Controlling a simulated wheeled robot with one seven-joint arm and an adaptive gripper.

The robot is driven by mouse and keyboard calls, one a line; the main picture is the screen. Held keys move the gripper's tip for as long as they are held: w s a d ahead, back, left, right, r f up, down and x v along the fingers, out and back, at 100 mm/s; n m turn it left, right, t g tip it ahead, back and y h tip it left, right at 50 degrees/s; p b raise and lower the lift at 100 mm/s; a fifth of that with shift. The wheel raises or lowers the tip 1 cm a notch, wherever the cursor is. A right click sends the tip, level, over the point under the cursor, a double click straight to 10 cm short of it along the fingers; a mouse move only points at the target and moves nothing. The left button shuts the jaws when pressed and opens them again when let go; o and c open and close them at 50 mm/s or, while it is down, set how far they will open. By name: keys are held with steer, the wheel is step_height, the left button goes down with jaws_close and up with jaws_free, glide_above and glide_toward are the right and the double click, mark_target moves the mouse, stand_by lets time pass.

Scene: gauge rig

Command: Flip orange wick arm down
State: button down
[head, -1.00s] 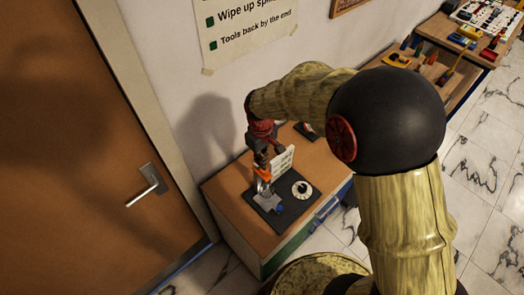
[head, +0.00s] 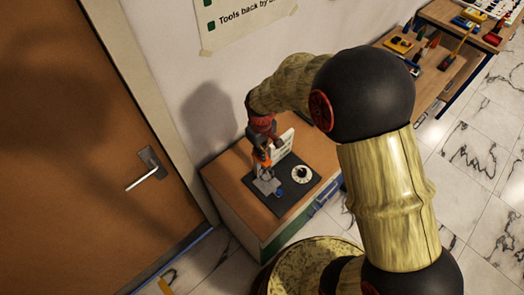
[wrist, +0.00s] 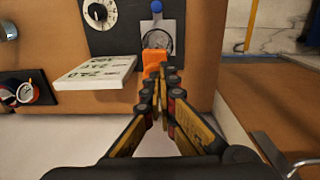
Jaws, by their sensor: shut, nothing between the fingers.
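The orange wick arm (wrist: 152,60) shows in the wrist view just beyond my fingertips, in front of a grey plate (wrist: 176,30) with a dark ring on it. In the head view the orange part (head: 265,160) is small and partly covered by my gripper (head: 262,146). My gripper (wrist: 160,76) is shut and empty, its fingertips close to the orange arm's near end; I cannot tell whether they touch. The rig's dark base (head: 308,188) lies on the cabinet top and carries a white dial (head: 302,174) and a blue knob (wrist: 156,6).
A white card with numbers (wrist: 95,73) stands beside the orange arm. A dark-rimmed gauge (wrist: 24,92) is near the cabinet top's edge. The wall and a door with a handle (head: 146,170) are at the left. A tool bench (head: 440,75) stands far right.

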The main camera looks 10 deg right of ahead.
mark_target(262, 162)
step_height(262, 162, down, 6)
steer(key=b, duration=0.3)
steer(key=shift+f, duration=0.2)
steer(key=shift+s+r, duration=0.1)
steer(key=shift+r, duration=0.1)
steer(key=shift+r+p, duration=0.3)
steer(key=shift+p, duration=0.1)
step_height(262, 162, up, 13)
steer(key=p, duration=0.1)
steer(key=shift+a+r, duration=0.1)
